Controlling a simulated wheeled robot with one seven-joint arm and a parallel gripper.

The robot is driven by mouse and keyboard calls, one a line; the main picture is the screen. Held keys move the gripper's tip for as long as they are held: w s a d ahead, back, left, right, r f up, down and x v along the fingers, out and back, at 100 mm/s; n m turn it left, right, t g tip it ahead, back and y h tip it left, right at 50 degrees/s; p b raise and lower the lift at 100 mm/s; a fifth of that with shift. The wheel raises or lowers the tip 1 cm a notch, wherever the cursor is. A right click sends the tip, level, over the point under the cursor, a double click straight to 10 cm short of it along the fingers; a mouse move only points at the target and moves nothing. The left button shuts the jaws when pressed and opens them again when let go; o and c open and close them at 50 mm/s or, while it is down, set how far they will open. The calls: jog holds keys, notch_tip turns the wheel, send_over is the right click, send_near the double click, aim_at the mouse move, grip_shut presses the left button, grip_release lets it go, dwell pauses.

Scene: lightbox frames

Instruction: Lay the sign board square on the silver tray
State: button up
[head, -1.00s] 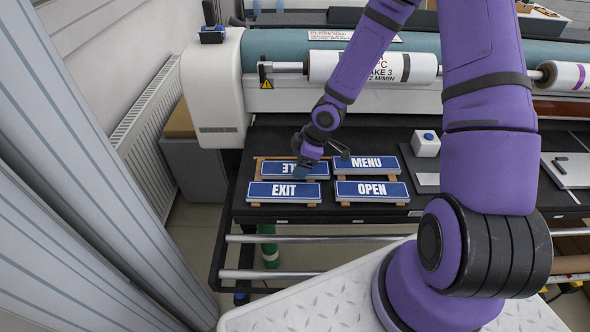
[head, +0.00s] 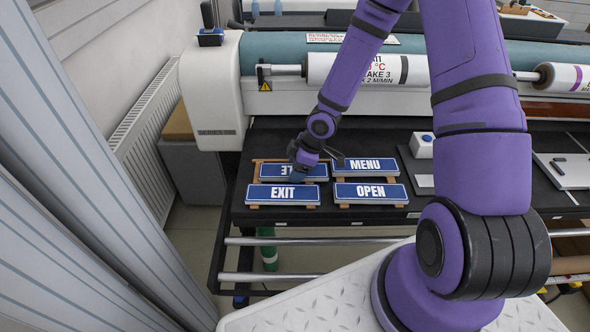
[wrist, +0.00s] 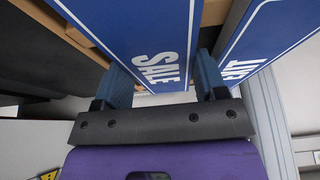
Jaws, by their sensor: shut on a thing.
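The SALE sign board (wrist: 140,35) is blue with white letters and a pale border. My gripper (wrist: 163,78) is shut on it, with one blue finger along each side. In the head view the SALE board (head: 315,171) lies at the rear left of the group, its letters upside down and partly hidden behind my gripper (head: 298,174). It appears still at its wooden rest; any gap beneath cannot be told. A flat silver-grey panel (head: 575,178), seemingly the silver tray, lies at the right with small dark items on it.
The EXIT board (head: 282,195), OPEN board (head: 370,193) and MENU board (head: 367,167) lie close around on wooden strips. A white box with a blue button (head: 421,146) stands to the right. A large roller machine (head: 270,95) closes off the back of the black table.

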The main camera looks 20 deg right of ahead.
notch_tip(320, 180, up, 10)
dwell(0.8)
